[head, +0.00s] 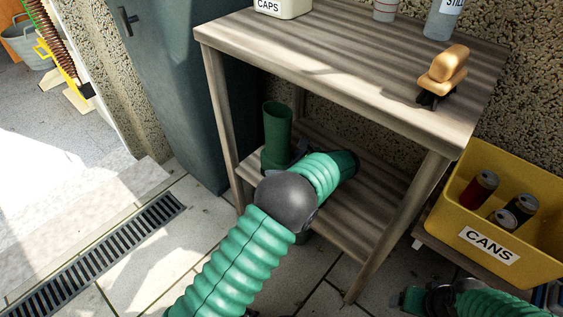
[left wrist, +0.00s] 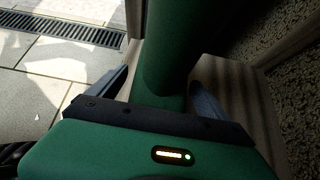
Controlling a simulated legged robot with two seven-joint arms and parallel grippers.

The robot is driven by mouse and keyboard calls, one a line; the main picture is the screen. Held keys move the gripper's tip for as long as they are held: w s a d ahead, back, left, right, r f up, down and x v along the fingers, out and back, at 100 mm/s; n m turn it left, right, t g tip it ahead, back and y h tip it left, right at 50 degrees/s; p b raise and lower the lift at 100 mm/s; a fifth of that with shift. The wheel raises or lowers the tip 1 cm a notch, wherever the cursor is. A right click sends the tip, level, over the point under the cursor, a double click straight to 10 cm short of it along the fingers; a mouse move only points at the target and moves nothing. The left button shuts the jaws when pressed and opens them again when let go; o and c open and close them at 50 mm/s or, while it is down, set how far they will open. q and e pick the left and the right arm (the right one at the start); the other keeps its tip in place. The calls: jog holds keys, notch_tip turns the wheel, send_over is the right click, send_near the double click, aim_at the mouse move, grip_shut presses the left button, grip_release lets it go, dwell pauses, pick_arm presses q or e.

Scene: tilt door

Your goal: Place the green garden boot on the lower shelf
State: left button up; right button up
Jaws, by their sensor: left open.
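The green garden boot (head: 277,132) stands upright at the left end of the lower shelf (head: 335,215) of the wooden table. My left gripper (head: 284,170) is at the boot's lower part, partly hidden behind my own arm. In the left wrist view the boot (left wrist: 172,50) rises between the two spread fingers of my left gripper (left wrist: 155,95), which is open around it. I cannot tell whether a finger touches it. The boot's foot is mostly hidden. My right gripper (head: 418,298) is low at the bottom right, apart from the boot; its jaws are unclear.
The table top (head: 330,65) overhangs the shelf, with table legs (head: 222,125) at the corners. A yellow cans bin (head: 540,255) stands at the right. A dark green cabinet (head: 180,90) stands at the left. A drain grate (head: 95,255) crosses the paved floor.

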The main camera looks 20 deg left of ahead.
pick_arm(q)
jog(key=p+v, duration=0.5)
jog(key=v, duration=0.5)
jog(key=shift+r, duration=0.25)
jog(key=shift+s+d, duration=0.1)
jog(key=shift+s, duration=0.1)
jog(key=s+a+n+h, duration=0.1)
jog(key=s+n+h, duration=0.2)
jog(key=s+n, duration=0.4)
jog(key=s+a+n+h, duration=0.2)
jog(key=s+n, duration=0.5)
jog(key=s, duration=0.4)
jog(key=s+a+n+g+h, duration=0.1)
jog(key=s+n+h, duration=0.4)
jog(key=s+n, duration=0.3)
jog(key=shift+s+a, duration=0.25)
jog(key=shift+s, duration=0.15)
jog(key=w+p+v, duration=0.3)
jog(key=p+v, duration=1.2)
jog(key=p, duration=0.1)
jog(key=w+r+p+v, duration=0.1)
jog(key=w+p+v, duration=0.3)
jog(key=p+v, duration=1.2)
jog(key=w+r+p+v, duration=0.1)
jog(key=w+p+v, duration=0.2)
jog(key=p+v, duration=1.2)
jog(key=shift+w+a+r+p, duration=0.15)
jog(key=shift+a+r+p, duration=0.3)
jog(key=shift+p, duration=0.15)
jog(key=shift+f, duration=0.1)
